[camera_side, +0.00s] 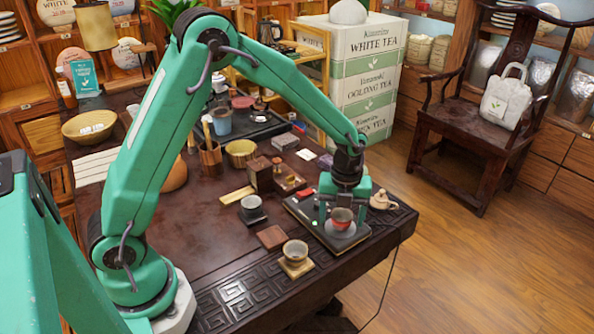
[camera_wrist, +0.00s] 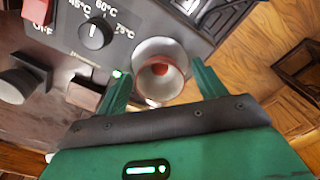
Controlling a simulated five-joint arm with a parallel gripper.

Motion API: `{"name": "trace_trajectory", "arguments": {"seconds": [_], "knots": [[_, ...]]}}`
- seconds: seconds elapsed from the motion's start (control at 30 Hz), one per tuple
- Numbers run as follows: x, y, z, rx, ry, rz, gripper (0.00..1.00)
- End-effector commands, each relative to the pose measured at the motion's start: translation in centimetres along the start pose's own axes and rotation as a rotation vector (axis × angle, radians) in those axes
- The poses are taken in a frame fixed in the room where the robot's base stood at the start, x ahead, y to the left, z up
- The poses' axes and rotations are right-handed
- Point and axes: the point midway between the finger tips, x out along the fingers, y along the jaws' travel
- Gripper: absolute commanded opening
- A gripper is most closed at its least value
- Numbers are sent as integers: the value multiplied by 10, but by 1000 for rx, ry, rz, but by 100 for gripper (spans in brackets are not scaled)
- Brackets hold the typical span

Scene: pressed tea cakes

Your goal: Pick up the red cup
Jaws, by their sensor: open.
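The red cup (camera_side: 341,219) stands upright on a pale round spot at the right end of a dark warmer (camera_side: 308,215) on the table. In the wrist view the cup (camera_wrist: 158,50) shows from above, pale inside with some red at its bottom. My gripper (camera_side: 341,207) is open above and around the cup, pointing down. In the wrist view its green fingers (camera_wrist: 160,78) stand apart, one on each side of the cup. I cannot tell whether either finger touches it.
The warmer has a dial (camera_wrist: 95,33) and a red switch (camera_wrist: 37,10). A small beige teapot (camera_side: 382,200) stands close to the right. A grey cup (camera_side: 252,207) and a brownish cup (camera_side: 295,251) stand to the left. The table's front edge is near.

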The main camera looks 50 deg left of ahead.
Motion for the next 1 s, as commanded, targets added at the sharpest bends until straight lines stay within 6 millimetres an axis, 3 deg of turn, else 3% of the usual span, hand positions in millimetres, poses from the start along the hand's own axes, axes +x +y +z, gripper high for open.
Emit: {"name": "trace_trajectory", "arguments": {"seconds": [0.27,0.5,0.57,1.0], "knots": [[0,0,0,0,0,0,68],[0,0,0,0,0,0,22],[0,0,0,0,0,0,19],[-10,-1,0,0,-2,-2,19]]}}
